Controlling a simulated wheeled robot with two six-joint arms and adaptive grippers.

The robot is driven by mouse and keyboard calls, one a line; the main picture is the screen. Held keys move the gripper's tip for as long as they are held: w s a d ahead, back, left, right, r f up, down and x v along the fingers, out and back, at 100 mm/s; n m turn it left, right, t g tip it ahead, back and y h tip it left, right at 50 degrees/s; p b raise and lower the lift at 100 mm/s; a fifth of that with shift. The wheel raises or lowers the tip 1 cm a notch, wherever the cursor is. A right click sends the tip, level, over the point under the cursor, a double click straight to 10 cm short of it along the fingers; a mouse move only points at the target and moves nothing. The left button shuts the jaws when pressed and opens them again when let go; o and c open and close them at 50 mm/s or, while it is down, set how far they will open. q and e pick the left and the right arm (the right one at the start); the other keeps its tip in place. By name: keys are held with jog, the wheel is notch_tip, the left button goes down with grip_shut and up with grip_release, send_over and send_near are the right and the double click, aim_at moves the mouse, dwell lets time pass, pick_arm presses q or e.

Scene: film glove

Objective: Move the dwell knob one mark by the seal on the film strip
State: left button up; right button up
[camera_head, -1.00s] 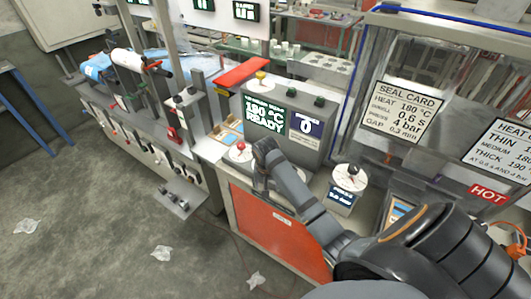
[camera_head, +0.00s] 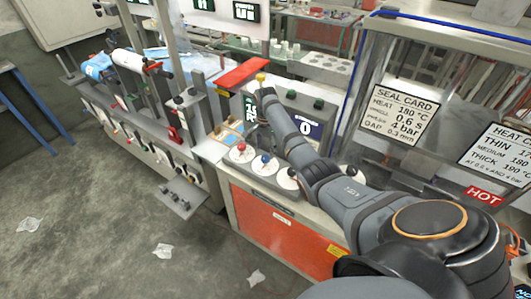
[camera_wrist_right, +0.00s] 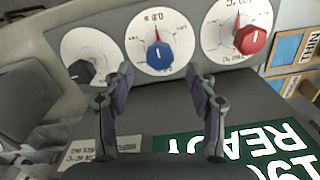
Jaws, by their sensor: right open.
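The control panel's blue knob (camera_head: 265,158) sits on a white dial between a red knob (camera_head: 241,147) and another dial (camera_head: 289,178) partly behind my arm. In the right wrist view the blue knob (camera_wrist_right: 158,55) lies between the spread fingers of my right gripper (camera_wrist_right: 163,80), apart from both. The red knob (camera_wrist_right: 250,40) is right of it and a dark knob (camera_wrist_right: 82,72) left. My right gripper (camera_head: 262,136) is open and empty above the panel. The dial lettering is too small to tell which knob is dwell. I cannot make out a sealed film strip. My left gripper is out of view.
A green display (camera_wrist_right: 250,140) reads 190 and READY. A seal card (camera_head: 400,113) lists 180 °C, 0,6 s and 4 bar. A HOT sign (camera_head: 484,195) marks the clear guard at right.

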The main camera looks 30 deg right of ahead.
aim_at(265, 157)
jog(key=shift+f, duration=1.85)
jog(key=shift+c, duration=0.5)
jog(key=c, duration=1.1)
jog(key=shift+o, duration=0.2)
jog(key=shift+p, duration=0.3)
